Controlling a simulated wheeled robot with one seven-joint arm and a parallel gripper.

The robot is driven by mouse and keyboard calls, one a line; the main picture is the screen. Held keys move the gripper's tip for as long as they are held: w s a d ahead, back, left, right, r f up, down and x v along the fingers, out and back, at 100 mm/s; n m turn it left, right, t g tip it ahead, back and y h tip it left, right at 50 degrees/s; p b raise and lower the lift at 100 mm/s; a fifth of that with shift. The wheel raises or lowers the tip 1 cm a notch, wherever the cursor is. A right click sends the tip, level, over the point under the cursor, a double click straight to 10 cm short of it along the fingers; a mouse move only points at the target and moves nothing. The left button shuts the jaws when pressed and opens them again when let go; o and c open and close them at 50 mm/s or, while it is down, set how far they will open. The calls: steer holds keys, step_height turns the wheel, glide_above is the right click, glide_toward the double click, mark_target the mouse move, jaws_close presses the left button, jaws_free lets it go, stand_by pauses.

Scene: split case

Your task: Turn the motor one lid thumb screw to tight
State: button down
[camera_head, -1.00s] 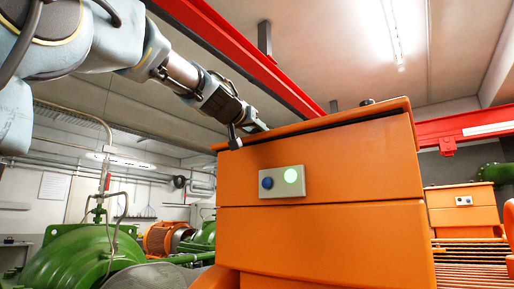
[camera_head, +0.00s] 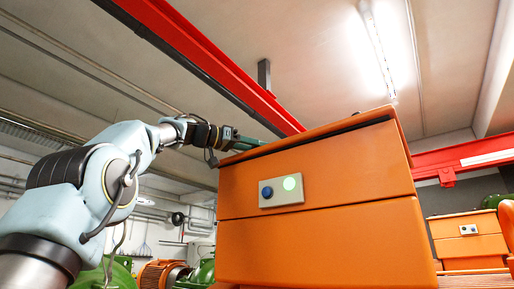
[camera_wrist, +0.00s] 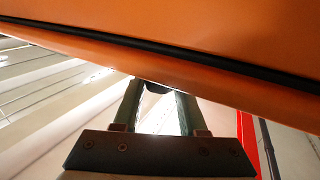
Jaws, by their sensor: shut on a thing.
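The orange motor case (camera_head: 320,235) stands in the middle of the head view, with its orange lid (camera_head: 330,165) on top. My gripper (camera_head: 253,143) is at the lid's upper left edge. In the wrist view, the two fingers of my gripper (camera_wrist: 158,92) reach up to the orange lid edge (camera_wrist: 250,92). They are shut on a small dark piece, which looks like the thumb screw (camera_wrist: 157,88). Most of it is hidden by the fingers and the lid edge, so its turn position cannot be told.
A panel (camera_head: 281,190) with a blue button and a lit green lamp is on the case front. A red beam (camera_head: 210,60) runs overhead close to my arm. Another orange case (camera_head: 468,240) stands at the right, and green machinery is low at the left.

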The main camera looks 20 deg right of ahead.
steer(key=m+g+p, duration=0.2)
steer(key=g, duration=0.1)
steer(key=shift+w+r, duration=0.1)
steer(key=shift+r, duration=0.1)
steer(key=shift+m+g+y+p, duration=0.3)
steer(key=shift+m+g+p, duration=0.3)
steer(key=shift+g, duration=0.4)
steer(key=shift+f+g, duration=0.15)
steer(key=shift+g, duration=0.15)
steer(key=shift+c, duration=2.3)
jaws_free()
steer(key=v, duration=1)
steer(key=shift+a, duration=0.4)
